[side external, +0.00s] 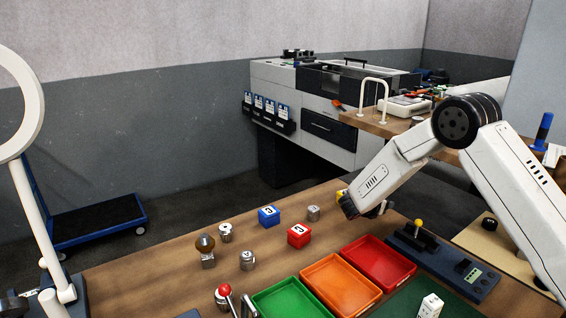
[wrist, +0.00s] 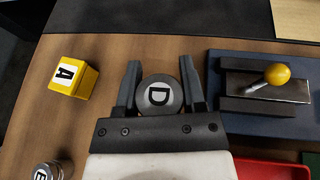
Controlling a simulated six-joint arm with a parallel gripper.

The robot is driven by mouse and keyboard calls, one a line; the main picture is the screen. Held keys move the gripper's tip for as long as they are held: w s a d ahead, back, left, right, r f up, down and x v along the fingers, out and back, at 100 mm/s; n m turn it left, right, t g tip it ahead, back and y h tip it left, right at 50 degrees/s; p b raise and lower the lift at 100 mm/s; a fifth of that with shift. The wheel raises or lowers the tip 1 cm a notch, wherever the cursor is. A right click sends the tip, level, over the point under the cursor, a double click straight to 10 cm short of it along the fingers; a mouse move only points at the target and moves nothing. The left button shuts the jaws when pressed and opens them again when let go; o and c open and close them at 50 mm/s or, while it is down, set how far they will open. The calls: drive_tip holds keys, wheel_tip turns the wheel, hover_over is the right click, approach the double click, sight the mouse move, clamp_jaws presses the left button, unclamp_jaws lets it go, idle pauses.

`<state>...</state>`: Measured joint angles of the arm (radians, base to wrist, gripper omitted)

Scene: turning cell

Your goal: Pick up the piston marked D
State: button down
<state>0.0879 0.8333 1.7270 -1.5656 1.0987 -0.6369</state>
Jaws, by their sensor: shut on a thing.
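The piston marked D (wrist: 159,94) is a round grey metal part with a black D on its pale top. In the wrist view it sits between the two fingers of my gripper (wrist: 160,72), with a finger against each side. My gripper is shut on it. In the side view my gripper (side external: 363,207) is low over the far right part of the wooden table, and the piston cannot be made out there. I cannot tell whether the piston touches the table.
A yellow block marked A (wrist: 74,77) lies left of my gripper. A lever box (wrist: 230,127) with a yellow knob is close on the right. Another piston (wrist: 47,171) stands at lower left. Blue (side external: 269,216) and red (side external: 299,236) blocks and green, orange and red trays (side external: 378,263) are nearby.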

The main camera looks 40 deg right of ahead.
drive_tip(key=s+a+r, duration=0.3)
drive_tip(key=s+r, duration=0.3)
drive_tip(key=s, duration=0.4)
drive_tip(key=shift+s+a+r, duration=0.15)
drive_tip(key=shift+s+a, duration=0.05)
drive_tip(key=shift+a, duration=0.05)
drive_tip(key=shift+w+a, duration=0.1)
idle(0.3)
